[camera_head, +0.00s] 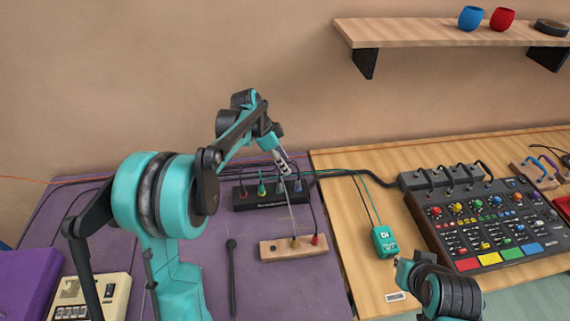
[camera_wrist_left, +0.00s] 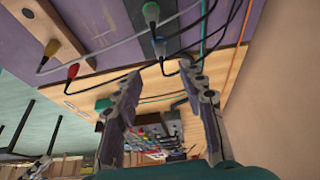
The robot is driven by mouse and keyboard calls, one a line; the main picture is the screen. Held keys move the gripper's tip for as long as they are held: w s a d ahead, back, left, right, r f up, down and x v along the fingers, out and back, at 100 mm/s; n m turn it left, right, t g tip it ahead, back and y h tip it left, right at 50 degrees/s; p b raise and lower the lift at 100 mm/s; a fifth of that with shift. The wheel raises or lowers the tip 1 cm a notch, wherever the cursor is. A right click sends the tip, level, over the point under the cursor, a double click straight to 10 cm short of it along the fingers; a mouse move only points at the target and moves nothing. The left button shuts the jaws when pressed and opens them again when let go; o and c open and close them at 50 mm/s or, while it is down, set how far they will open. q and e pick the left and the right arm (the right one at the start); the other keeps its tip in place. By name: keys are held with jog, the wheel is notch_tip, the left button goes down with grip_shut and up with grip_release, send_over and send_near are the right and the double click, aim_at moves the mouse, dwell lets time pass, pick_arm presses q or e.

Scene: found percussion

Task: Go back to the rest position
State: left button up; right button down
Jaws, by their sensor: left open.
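My left gripper (camera_head: 285,167) is held over the back of the purple mat (camera_head: 205,262), near a black box (camera_head: 262,203) with several coloured plugs. In the left wrist view its two dark fingers (camera_wrist_left: 158,88) stand apart with nothing between them. Part of my right arm (camera_head: 445,292) shows at the bottom of the head view. Its gripper cannot be made out.
A wooden block (camera_head: 275,251) with cables lies on the mat. A teal box (camera_head: 385,241) and a mixer (camera_head: 480,228) stand on the wooden table (camera_head: 345,225). Cables run along the back. A shelf (camera_head: 430,33) juts from the wall at upper right.

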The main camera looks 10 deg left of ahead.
dwell(0.3)
pick_arm(q)
jog(key=s+r+n+t+y, duration=0.1)
jog(key=s+n, duration=0.5)
jog(key=s, duration=0.7)
jog(key=s+r+n+t+y, duration=0.2)
jog(key=s+n, duration=0.5)
jog(key=s, duration=0.7)
jog(key=shift+s+a+t+y, duration=0.25)
jog(key=shift+t+y, duration=0.35)
jog(key=shift+t, duration=0.6)
